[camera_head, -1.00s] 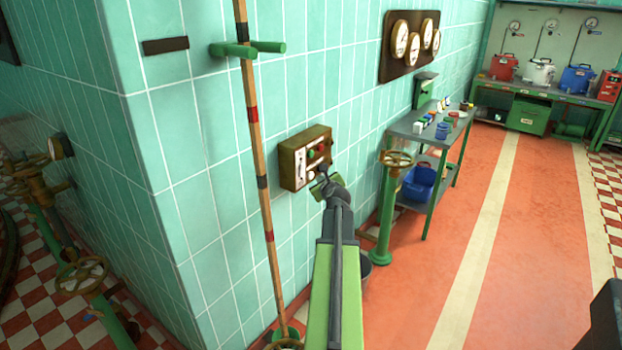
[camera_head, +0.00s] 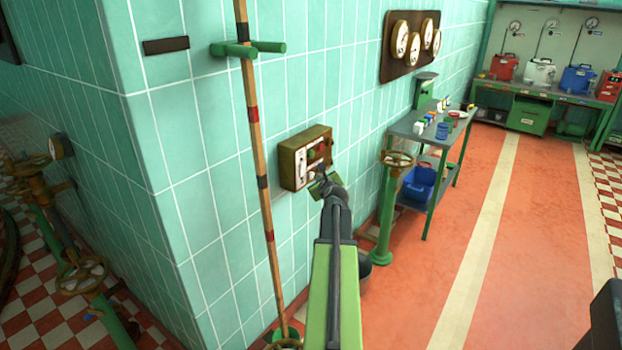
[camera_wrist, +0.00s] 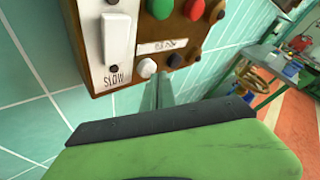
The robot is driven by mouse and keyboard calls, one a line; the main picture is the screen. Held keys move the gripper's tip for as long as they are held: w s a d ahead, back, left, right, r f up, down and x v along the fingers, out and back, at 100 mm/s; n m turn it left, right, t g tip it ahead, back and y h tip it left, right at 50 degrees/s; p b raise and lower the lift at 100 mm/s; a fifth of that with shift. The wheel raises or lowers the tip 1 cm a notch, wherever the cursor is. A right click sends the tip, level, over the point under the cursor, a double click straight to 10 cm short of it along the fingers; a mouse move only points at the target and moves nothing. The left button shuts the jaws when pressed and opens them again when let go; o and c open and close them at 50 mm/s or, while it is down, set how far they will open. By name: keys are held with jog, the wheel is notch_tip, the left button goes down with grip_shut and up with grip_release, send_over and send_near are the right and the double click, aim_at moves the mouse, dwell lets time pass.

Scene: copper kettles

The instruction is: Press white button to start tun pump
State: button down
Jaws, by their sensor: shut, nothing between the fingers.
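The white button (camera_wrist: 147,68) is a small round knob at the lower part of the brown control box (camera_wrist: 185,45), beside a plate marked SLOW. My gripper (camera_wrist: 163,85) is shut and empty, its fingertips just right of and slightly below the white button in the wrist view. I cannot tell whether they touch the box. In the head view the control box (camera_head: 306,158) hangs on the tiled wall, and my gripper (camera_head: 322,178) is at its lower right corner, partly hiding it.
A red button (camera_wrist: 193,9) and a green button (camera_wrist: 160,8) sit higher on the box, with small dark knobs (camera_wrist: 175,61) near the white button. A striped pole (camera_head: 255,120) stands left. A valve wheel (camera_head: 397,159) and shelf table (camera_head: 430,130) stand right.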

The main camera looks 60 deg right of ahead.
jog(key=shift+w, duration=0.45)
dwell(0.6)
jog(key=shift+s, duration=0.9)
jog(key=s, duration=0.5)
dwell(0.8)
